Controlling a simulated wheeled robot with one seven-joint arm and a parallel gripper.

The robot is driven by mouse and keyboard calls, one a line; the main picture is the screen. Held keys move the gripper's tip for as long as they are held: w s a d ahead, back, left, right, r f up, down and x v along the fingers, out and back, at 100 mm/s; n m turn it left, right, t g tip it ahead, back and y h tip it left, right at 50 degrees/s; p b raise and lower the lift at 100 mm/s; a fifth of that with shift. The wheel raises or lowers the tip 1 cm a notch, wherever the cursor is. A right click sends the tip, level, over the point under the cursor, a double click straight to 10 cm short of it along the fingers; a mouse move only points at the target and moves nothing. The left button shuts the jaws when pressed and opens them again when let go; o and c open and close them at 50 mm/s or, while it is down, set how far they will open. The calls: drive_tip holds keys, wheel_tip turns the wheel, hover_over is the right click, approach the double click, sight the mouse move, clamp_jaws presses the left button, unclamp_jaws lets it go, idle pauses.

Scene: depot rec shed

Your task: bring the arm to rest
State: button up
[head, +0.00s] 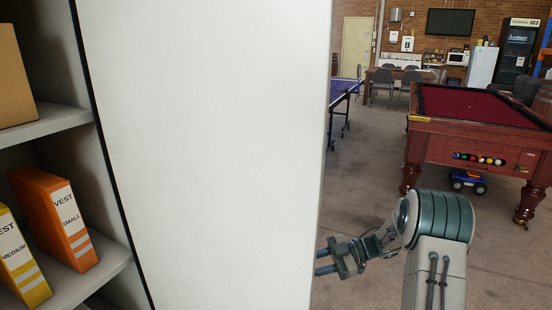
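Whether the fingers touch the white panel cannot be told.
The white panel (200,150) fills the middle. Left of it, shelves hold an orange vest box (48,212), a yellow vest box (15,260) and a cardboard box (12,80). A pool table (440,135) and blue tennis table (342,88) stand beyond; carpet between is clear.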

drive_tip(key=w+r+m+t+h+p, duration=0.2)
drive_tip(key=w+r+m+t+h, duration=0.3)
drive_tip(key=w+r+t, duration=0.55)
drive_tip(key=s+d+r+m+t+h+p, duration=0.2)
drive_tip(key=s+d+r+m+t+h, duration=0.2)
drive_tip(key=d+r+m+h, duration=0.35)
drive_tip(key=s+d+r+m+g+h+p, duration=0.15)
drive_tip(key=s+m+g+h, duration=0.45)
drive_tip(key=s, duration=0.9)
drive_tip(key=s+a+f+m+g+y, duration=0.1)
drive_tip(key=s+a+m+g, duration=0.1)
drive_tip(key=s, duration=0.6)
drive_tip(key=s+a+f+m+g+y+p, duration=0.1)
drive_tip(key=s+a+g+y, duration=0.1)
drive_tip(key=s, duration=0.7)
drive_tip(key=shift+s+a+m, duration=0.25)
drive_tip(key=shift+a+m, duration=0.1)
drive_tip(key=shift+a, duration=0.3)
drive_tip(key=shift+d+f, duration=0.1)
drive_tip(key=shift+d, duration=0.05)
